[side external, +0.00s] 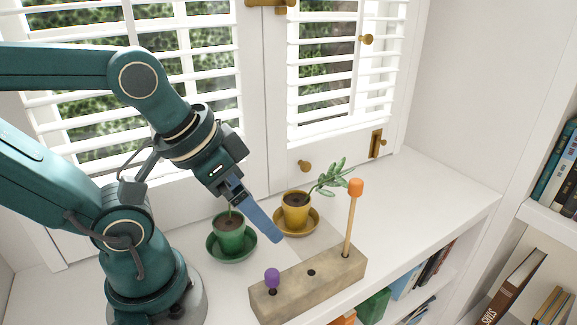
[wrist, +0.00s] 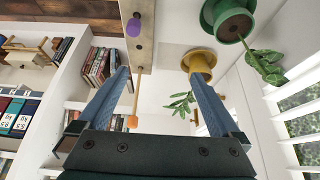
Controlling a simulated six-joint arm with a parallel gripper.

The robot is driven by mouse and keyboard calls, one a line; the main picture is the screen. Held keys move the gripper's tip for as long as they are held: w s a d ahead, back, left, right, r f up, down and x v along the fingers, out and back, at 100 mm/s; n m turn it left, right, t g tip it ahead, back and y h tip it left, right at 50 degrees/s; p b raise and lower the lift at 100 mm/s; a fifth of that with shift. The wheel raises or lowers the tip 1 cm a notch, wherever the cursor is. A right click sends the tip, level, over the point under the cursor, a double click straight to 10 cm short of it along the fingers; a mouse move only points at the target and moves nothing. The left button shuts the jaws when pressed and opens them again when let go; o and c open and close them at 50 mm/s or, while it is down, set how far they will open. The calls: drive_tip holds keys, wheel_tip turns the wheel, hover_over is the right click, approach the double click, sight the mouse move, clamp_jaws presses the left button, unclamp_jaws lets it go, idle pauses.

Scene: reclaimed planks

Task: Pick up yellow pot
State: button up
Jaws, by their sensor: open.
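The yellow pot (side external: 296,212) stands upright on a yellow saucer (side external: 313,226) on the white shelf, with dark soil and a leafy plant leaning right. In the wrist view the yellow pot (wrist: 199,66) is beside the right fingertip, which partly covers it; its leaves hang between the fingers. My gripper (side external: 276,238) is open and empty, its blue fingers pointing down to the right, left of and in front of the pot in the side view. In the wrist view my gripper (wrist: 158,74) has its fingers wide apart, and the pot is not centred between them.
A green pot (side external: 229,239) on a green saucer (side external: 232,257) stands left of the yellow one. A block (side external: 310,285) in front holds a purple-topped peg (side external: 272,278) and a tall orange-topped stick (side external: 351,225). Shuttered windows stand behind; the shelf's right side is clear.

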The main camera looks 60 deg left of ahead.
drive_tip(key=m+g+y, duration=0.2)
drive_tip(key=m+y, duration=0.1)
drive_tip(key=m, duration=2.4)
hover_over(296, 201)
drive_tip(key=s+d, duration=0.2)
drive_tip(key=f, duration=0.7)
drive_tip(key=shift+w, duration=0.25)
drive_tip(key=shift+a+f, duration=0.1)
drive_tip(key=shift+f, duration=0.5)
drive_tip(key=shift+x, duration=2.15)
